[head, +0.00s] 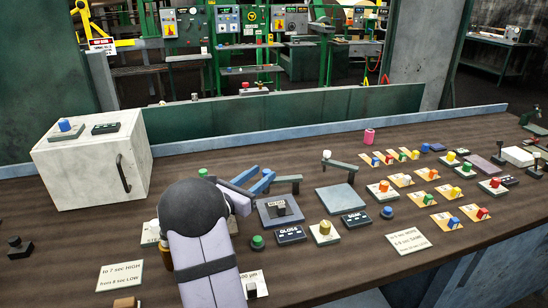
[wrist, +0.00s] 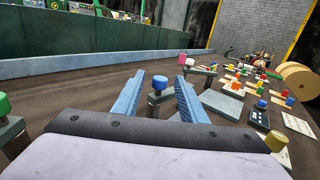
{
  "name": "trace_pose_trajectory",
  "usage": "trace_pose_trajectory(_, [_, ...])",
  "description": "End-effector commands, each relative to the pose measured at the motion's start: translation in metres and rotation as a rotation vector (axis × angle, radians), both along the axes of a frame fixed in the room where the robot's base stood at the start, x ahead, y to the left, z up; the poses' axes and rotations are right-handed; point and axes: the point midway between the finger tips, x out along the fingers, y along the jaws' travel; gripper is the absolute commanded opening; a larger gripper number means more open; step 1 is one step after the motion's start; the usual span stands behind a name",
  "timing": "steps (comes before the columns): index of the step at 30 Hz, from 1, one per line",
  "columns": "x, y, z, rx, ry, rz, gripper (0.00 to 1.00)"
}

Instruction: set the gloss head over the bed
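My gripper (head: 263,174) is open, its two blue fingers pointing away over the back of the bench. In the wrist view a blue knob (wrist: 159,84) on a grey post stands between the spread fingers (wrist: 158,77), with a gap on both sides. A grey swing arm (head: 287,179) shows just right of the fingers in the head view; it seems to be the gloss head's arm. Its knob end is hidden there. The grey bed plate (head: 264,215), behind the GLOSS label (head: 291,234), carries a small dark block (head: 282,208).
A white-knobbed swing arm (head: 342,165) stands behind a second, bare plate (head: 340,200). A green knob (head: 203,172) is left of my gripper. A white cabinet (head: 90,165) stands far left. Several coloured-knob blocks fill the right. A low blue rail (head: 230,136) edges the back.

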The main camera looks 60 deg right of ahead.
Motion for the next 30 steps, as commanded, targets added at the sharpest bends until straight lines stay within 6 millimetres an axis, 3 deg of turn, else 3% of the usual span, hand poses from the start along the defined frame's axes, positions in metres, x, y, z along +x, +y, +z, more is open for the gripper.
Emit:
trace_pose_trajectory(10, [-0.001, -0.006, -0.004, 0.003, -0.021, -0.011, 0.38])
trace_pose_trajectory(24, [-0.008, -0.061, -0.003, 0.003, -0.020, -0.011, 0.38])
trace_pose_trajectory(30, [-0.009, -0.071, -0.004, 0.003, -0.019, -0.009, 0.38])
